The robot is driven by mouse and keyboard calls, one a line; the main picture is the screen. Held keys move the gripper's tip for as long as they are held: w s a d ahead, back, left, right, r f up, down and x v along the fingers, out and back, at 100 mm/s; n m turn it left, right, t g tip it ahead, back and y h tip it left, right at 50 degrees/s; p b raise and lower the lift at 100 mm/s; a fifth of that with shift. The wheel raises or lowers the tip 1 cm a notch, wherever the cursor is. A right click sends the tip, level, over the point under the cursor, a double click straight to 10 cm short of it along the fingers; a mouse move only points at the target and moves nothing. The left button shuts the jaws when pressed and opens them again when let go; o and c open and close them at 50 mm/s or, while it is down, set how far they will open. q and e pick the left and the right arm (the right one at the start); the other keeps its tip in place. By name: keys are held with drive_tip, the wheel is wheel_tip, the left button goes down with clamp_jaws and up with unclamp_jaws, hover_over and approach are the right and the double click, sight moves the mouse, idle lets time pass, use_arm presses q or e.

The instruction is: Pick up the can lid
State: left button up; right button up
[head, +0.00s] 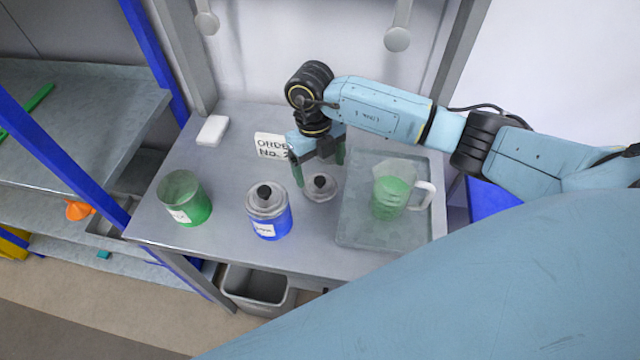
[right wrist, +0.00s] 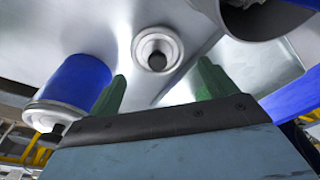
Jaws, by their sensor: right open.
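The can lid (head: 321,188) is a round grey metal lid with a dark knob. It lies on the table between the blue can and the tray. In the right wrist view the lid (right wrist: 157,40) shows just beyond the fingertips. My right gripper (head: 320,172) is open above the lid, its green fingers pointing down on either side. Its fingers (right wrist: 161,70) hold nothing in the wrist view. The blue can (head: 270,224) has a similar knobbed lid on it and stands left of the loose lid. My left gripper is not in view.
An open green can (head: 185,200) stands at the left. A grey tray (head: 365,232) at the right holds a clear jug (head: 392,190) with green contents. An order sign (head: 271,146) and a white block (head: 212,130) are at the back. A bin (head: 258,290) stands below.

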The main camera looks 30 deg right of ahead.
sight(320, 180)
drive_tip(key=f, duration=0.4)
drive_tip(key=shift+s+a+p, duration=0.15)
drive_tip(key=shift+s+p, duration=0.05)
drive_tip(key=shift+p, duration=0.15)
drive_tip(key=shift+f, duration=0.35)
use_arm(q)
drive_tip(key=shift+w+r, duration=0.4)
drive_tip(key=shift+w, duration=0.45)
use_arm(e)
drive_tip(key=c, duration=0.8)
